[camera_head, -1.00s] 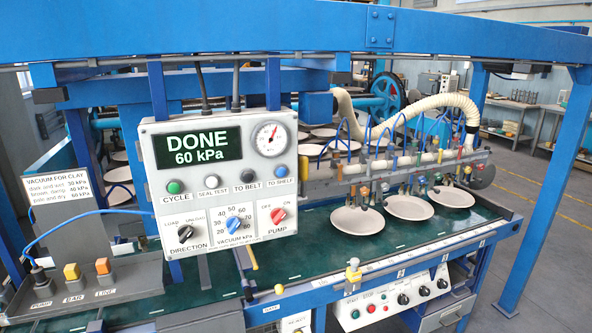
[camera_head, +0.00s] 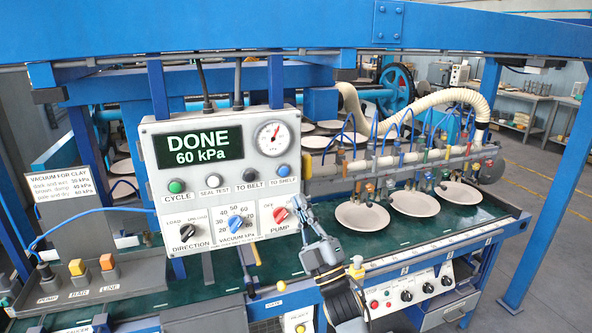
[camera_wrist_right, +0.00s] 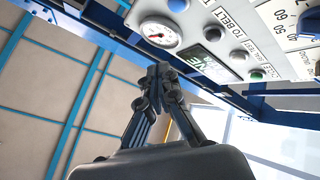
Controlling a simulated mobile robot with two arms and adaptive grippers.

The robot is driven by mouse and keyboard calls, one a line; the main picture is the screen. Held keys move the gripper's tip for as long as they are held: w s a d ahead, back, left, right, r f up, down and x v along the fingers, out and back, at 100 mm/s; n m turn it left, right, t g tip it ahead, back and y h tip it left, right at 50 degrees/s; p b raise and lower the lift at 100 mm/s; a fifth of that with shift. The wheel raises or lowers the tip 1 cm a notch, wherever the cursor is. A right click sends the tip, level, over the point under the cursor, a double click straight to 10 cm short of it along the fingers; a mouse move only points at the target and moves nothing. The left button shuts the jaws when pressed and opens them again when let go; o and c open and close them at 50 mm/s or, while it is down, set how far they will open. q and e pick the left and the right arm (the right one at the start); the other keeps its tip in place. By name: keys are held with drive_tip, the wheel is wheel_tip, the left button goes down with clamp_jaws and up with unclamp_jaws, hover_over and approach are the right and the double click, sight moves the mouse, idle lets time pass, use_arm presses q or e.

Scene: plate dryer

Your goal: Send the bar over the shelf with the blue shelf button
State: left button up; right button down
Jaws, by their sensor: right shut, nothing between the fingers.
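The blue TO SHELF button (camera_head: 283,171) is at the right end of the button row on the grey control panel (camera_head: 205,190). In the right wrist view the panel is turned over and the blue button (camera_wrist_right: 177,5) is at the top edge. My right gripper (camera_head: 301,208) is shut and empty, just right of the red PUMP knob (camera_head: 281,215) and below the blue button; I see no contact with the button. It also shows in the wrist view (camera_wrist_right: 160,72). The bar (camera_head: 400,164) with its suction cups hangs over the plates on the belt. My left gripper is not in view.
The display (camera_head: 198,148) reads DONE, 60 kPa. The TO BELT button (camera_head: 238,175) is close beside the blue one. Plates (camera_head: 415,204) lie on the green belt. A yellow-topped post (camera_head: 356,266) stands near my right arm. A blue beam (camera_head: 300,22) crosses above.

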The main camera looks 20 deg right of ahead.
sight(284, 171)
drive_tip(key=shift+s+d+r+n+t, duration=0.1)
drive_tip(key=shift+s+r+n+t, duration=0.05)
drive_tip(key=shift+r, duration=0.35)
drive_tip(key=shift+s+d+r+n+t, duration=0.1)
drive_tip(key=shift+s+r+n+t, duration=0.05)
drive_tip(key=shift+r, duration=0.3)
drive_tip(key=shift+w, duration=0.15)
drive_tip(key=w+b, duration=0.5)
drive_tip(key=w, duration=0.3)
drive_tip(key=shift+w+a, duration=0.15)
drive_tip(key=shift+w, duration=0.15)
drive_tip(key=shift+f, duration=0.1)
idle(0.5)
